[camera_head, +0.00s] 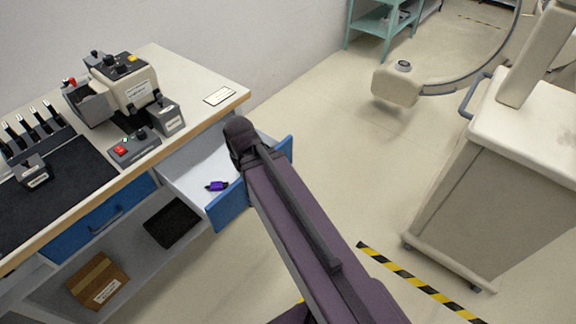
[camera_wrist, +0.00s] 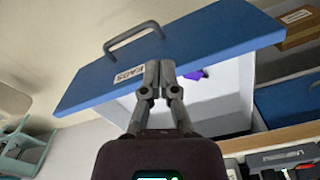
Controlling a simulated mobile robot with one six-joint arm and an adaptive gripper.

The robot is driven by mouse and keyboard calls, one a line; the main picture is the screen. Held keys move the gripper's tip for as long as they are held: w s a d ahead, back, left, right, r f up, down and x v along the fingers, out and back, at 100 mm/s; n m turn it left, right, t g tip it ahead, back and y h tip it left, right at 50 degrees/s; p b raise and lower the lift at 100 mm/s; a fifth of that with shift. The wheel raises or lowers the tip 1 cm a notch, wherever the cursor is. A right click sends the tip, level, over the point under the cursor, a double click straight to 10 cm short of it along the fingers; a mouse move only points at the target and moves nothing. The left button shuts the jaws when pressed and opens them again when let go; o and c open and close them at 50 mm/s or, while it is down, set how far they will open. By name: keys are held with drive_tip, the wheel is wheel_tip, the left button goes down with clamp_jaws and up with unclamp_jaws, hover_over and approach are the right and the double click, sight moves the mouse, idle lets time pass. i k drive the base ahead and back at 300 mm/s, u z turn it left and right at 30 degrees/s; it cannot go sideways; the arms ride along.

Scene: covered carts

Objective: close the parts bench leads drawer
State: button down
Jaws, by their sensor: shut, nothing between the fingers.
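The leads drawer (camera_head: 190,178) stands pulled out from the right end of the parts bench, with a white inside and a blue front (camera_head: 224,205). A small purple item (camera_head: 216,186) lies in it. In the wrist view the blue front (camera_wrist: 205,42) carries a grey bar handle (camera_wrist: 130,38) and a label reading "EADS", partly covered. My gripper (camera_wrist: 159,66) is shut and empty, its fingertips overlapping the front near the handle and label. I cannot tell whether they touch it. In the head view my arm hides the gripper and part of the drawer.
The bench top (camera_head: 190,84) holds a beige machine (camera_head: 135,85) and control boxes. Below are a closed blue drawer (camera_head: 100,215), a black bin (camera_head: 172,222) and a cardboard box (camera_head: 98,282). A covered cart (camera_head: 500,200) stands right. Floor between is clear, with striped tape (camera_head: 420,285).

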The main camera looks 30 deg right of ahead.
sight(204, 160)
drive_tip(key=z, duration=0.35)
drive_tip(key=k, duration=1.05)
drive_tip(key=u, duration=0.35)
drive_tip(key=i, duration=0.5)
drive_tip(key=u, duration=0.1)
